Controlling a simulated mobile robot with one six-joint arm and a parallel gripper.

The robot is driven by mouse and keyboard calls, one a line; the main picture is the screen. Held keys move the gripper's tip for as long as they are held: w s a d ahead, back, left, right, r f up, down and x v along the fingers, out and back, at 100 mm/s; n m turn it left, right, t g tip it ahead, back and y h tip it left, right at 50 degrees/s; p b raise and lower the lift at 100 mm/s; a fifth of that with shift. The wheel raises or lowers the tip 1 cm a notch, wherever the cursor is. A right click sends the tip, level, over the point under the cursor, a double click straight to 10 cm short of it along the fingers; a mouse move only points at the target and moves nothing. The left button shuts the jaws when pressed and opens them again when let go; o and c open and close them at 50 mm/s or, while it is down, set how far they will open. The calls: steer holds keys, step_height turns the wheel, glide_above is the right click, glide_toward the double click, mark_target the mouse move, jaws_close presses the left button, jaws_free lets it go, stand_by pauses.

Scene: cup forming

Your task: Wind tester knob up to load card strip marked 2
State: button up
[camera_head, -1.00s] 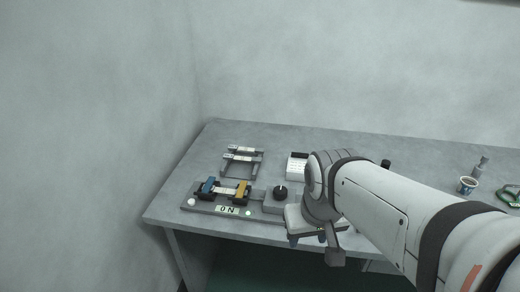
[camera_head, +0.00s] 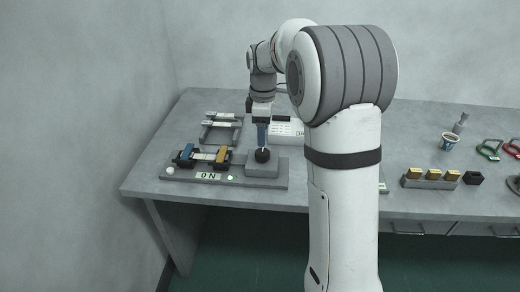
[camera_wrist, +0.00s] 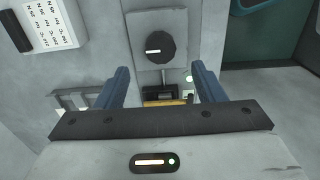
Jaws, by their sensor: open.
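The tester (camera_head: 185,180) is a grey base near the table's left front, with an ON plate and a lit green lamp. Its black knob (camera_head: 262,155) sits on a raised grey block at the right end; in the wrist view the knob (camera_wrist: 160,48) shows a white pointer mark pointing left. A pale card strip (camera_head: 204,156) spans the blue clamp (camera_head: 185,152) and the yellow clamp (camera_head: 222,156); its mark is not legible. My gripper (camera_wrist: 158,72) is open, with blue fingers apart and nothing between them. In the head view it points down just above the knob.
A grey rack (camera_head: 222,137) with pale strips stands behind the tester. A cup (camera_head: 448,142), a block with yellow pieces (camera_head: 430,180) and coloured clips are at the right.

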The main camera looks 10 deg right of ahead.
mark_target(263, 152)
step_height(263, 152, down, 7)
steer(key=shift+f, duration=0.15)
stand_by(0.4)
